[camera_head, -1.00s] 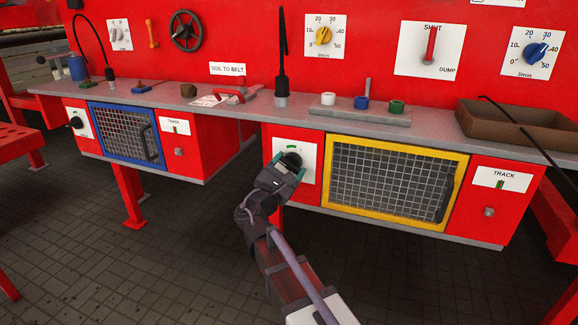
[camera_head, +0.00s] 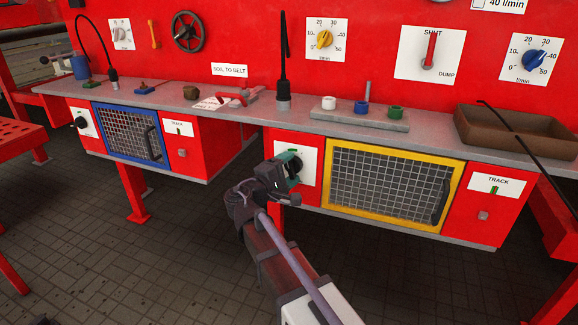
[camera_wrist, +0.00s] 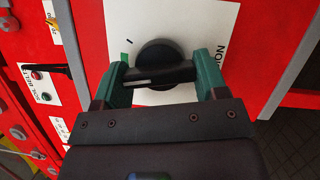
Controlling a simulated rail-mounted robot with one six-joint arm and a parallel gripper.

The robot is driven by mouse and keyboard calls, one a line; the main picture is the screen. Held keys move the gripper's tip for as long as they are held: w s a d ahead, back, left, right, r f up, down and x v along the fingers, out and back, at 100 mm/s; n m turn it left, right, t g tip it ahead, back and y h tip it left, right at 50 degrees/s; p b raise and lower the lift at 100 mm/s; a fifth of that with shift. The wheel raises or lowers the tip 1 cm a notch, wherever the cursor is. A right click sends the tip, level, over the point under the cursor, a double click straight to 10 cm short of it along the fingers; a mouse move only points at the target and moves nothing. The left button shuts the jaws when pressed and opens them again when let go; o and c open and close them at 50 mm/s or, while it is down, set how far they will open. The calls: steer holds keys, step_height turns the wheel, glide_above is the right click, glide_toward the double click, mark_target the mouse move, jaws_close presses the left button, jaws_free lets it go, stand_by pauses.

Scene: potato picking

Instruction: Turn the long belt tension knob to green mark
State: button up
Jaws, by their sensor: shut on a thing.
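The black tension knob (camera_wrist: 160,57) is round with a bar-shaped grip across it, on a white plate (camera_wrist: 182,20) in the wrist view. My gripper (camera_wrist: 162,72) is shut on the bar, a teal finger at each end. A pale line shows on the bar's left part. The green mark (camera_wrist: 124,58) is on the plate left of the knob, close by the left fingertip.
A yellow-framed mesh door (camera_head: 393,150) is right of the knob plate. The grey shelf (camera_head: 440,140) above holds a brown tray (camera_head: 515,130) and a block with coloured rings (camera_head: 360,118). A blue-framed mesh door (camera_head: 128,133) is at left. The floor in front is clear.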

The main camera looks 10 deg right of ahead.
steer(key=shift+m, duration=0.3)
stand_by(0.4)
steer(key=o, duration=0.9)
steer(key=v, duration=1.1)
steer(key=shift+r+b, duration=0.15)
steer(key=shift+b, duration=0.15)
